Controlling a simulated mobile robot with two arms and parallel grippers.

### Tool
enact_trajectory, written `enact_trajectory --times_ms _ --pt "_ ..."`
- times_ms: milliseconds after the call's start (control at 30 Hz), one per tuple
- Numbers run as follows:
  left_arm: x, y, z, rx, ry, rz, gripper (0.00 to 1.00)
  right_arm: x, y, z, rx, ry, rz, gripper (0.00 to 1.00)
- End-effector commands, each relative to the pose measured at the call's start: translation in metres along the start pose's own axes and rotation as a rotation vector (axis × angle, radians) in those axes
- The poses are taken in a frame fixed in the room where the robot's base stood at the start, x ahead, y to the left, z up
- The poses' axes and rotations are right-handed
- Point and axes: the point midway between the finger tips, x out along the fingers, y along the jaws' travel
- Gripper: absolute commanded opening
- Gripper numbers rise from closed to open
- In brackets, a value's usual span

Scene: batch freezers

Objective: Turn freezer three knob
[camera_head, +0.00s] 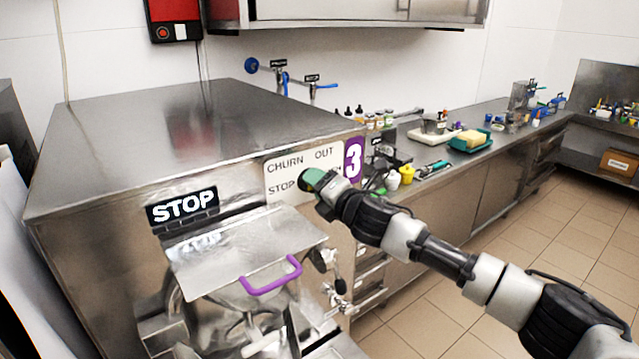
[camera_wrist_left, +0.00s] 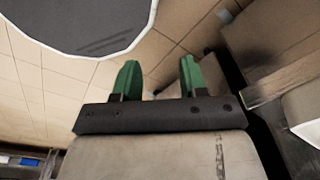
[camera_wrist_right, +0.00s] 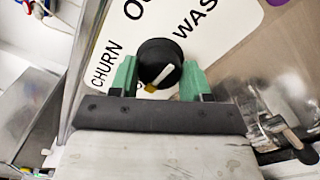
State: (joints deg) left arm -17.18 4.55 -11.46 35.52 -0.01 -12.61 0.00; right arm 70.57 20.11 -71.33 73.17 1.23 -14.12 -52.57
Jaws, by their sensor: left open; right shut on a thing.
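The freezer (camera_head: 90,240) marked with a purple 3 (camera_head: 353,160) has a white label plate (camera_head: 290,165) reading CHURN, OUT and STOP; another word is partly covered. My right gripper (camera_head: 316,180) is at this plate and hides the knob in the head view. In the right wrist view the round black knob (camera_wrist_right: 158,60) sits between the green fingers of my right gripper (camera_wrist_right: 160,72), which is shut on it. My left gripper (camera_wrist_left: 157,70) is open and empty, over tiled floor.
A STOP sign (camera_head: 182,207) is on the freezer front above a steel hatch (camera_head: 245,255) with a purple handle (camera_head: 270,277). Taps (camera_head: 340,290) stick out beside it. A counter (camera_head: 480,165) with bottles and a green tray runs right. Tiled floor (camera_head: 420,310) is clear.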

Motion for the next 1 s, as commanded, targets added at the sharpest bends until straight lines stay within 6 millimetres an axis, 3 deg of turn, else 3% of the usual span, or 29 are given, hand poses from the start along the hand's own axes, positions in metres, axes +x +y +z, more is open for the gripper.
enact_trajectory --times_ms 467,500,667,1000 --pt "-0.0006 -0.0001 0.0 0.0 0.0 0.0 0.43 -0.0001 -0.0022 -0.0017 -0.02 0.002 -0.003 0.24" --pt "-0.0006 -0.0001 0.0 0.0 0.0 0.0 0.43 -0.0001 -0.0022 -0.0018 -0.02 0.002 -0.003 0.49" --pt "-0.0006 -0.0002 0.0 0.0 0.0 0.0 0.43 -0.0001 -0.0016 -0.0012 -0.018 0.002 -0.002 0.73" --pt "0.0006 -0.0002 0.0001 0.0 0.0 0.0 0.43 -0.0029 -0.0013 -0.0004 -0.017 0.0 -0.001 0.73"
